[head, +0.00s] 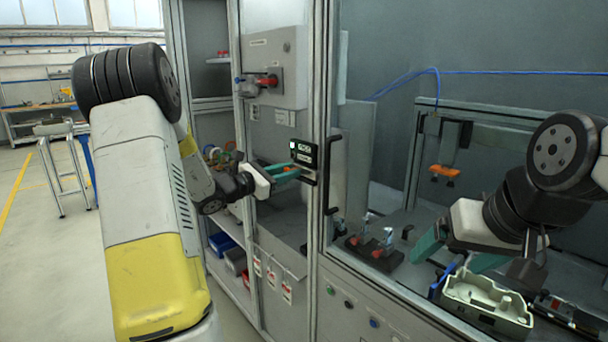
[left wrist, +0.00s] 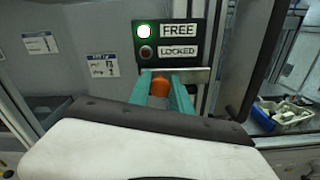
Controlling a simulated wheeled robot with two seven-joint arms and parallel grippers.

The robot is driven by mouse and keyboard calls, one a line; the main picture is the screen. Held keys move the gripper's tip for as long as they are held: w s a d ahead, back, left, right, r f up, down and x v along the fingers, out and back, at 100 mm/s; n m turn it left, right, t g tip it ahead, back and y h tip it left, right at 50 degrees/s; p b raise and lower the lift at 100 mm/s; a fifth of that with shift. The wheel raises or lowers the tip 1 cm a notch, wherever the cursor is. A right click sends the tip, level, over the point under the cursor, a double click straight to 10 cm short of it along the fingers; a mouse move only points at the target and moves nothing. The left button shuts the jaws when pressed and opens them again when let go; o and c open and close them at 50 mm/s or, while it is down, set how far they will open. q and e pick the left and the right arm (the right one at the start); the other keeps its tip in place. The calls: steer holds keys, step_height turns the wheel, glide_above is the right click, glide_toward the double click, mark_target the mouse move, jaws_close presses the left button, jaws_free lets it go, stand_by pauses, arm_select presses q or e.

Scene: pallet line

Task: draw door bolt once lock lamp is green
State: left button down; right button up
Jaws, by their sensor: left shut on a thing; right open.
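The lock panel (head: 304,152) is on the door post in the head view. In the left wrist view its FREE lamp (left wrist: 144,31) glows bright with a green rim, and its LOCKED lamp (left wrist: 146,52) is dark red. Just below is the door bolt, with an orange knob (left wrist: 160,87) and a metal bar (left wrist: 193,75). My left gripper (head: 296,173) is shut on the bolt's knob; its teal fingers stand on both sides of it in the left wrist view (left wrist: 164,84). My right gripper (head: 452,262) is open, inside the cell at the right.
A black door handle (head: 333,176) is right of the panel. Below my right gripper is a pale tray-like part (head: 485,300). Clamps with red knobs (head: 376,252) stand on the cell table. A grey cabinet with a red rotary switch (head: 268,81) is at left.

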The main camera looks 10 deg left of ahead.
arm_select(q)
steer(key=shift+w+a, duration=0.65)
steer(key=shift+a, duration=0.3)
steer(key=c, duration=1.2)
jaws_free()
steer(key=shift+v, duration=3.85)
